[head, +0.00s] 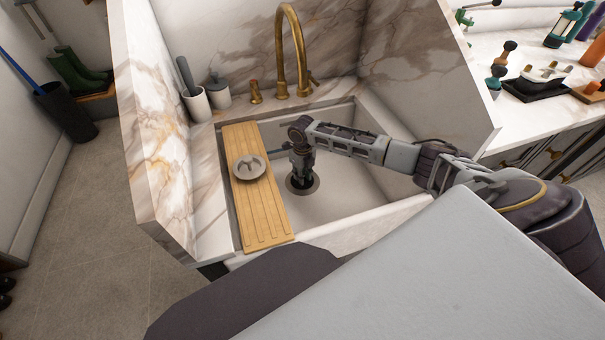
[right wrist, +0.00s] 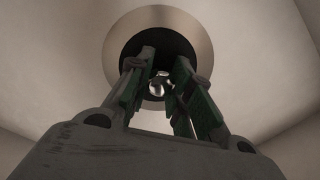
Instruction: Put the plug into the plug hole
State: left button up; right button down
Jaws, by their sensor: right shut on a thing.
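The plug hole (head: 315,187) is a dark round opening with a metal rim in the floor of the white sink. My right gripper (head: 301,179) reaches down over it and hides most of it. In the right wrist view, the plug hole's rim (right wrist: 201,38) surrounds a dark round area. My right gripper's fingers (right wrist: 160,84) are shut on the plug (right wrist: 157,88), whose small shiny part shows between the fingertips. The dark area makes the plug's edge hard to make out, and I cannot tell whether it is above the hole or in it. My left gripper is not in view.
A wooden board (head: 265,214) lies across the sink's left side, with a small grey dish (head: 249,168) on it. A brass tap (head: 291,50) stands behind the sink. Marble side walls (head: 155,130) bound it. The sink floor right of the hole is clear.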

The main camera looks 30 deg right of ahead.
jog(key=shift+s+d+f, duration=0.15)
jog(key=shift+d+f, duration=0.1)
jog(key=shift+f, duration=0.05)
jog(key=c, duration=1.7)
grip_release()
jog(key=o, duration=0.5)
jog(key=shift+w+d+f, duration=0.1)
jog(key=shift+w, duration=0.1)
jog(key=o, duration=0.5)
jog(key=shift+w+r, duration=0.1)
jog(key=shift+r, duration=0.1)
jog(key=shift+c, duration=0.2)
jog(key=shift+r, duration=0.15)
jog(key=shift+r+p, duration=2.9)
jog(key=shift+p, duration=0.3)
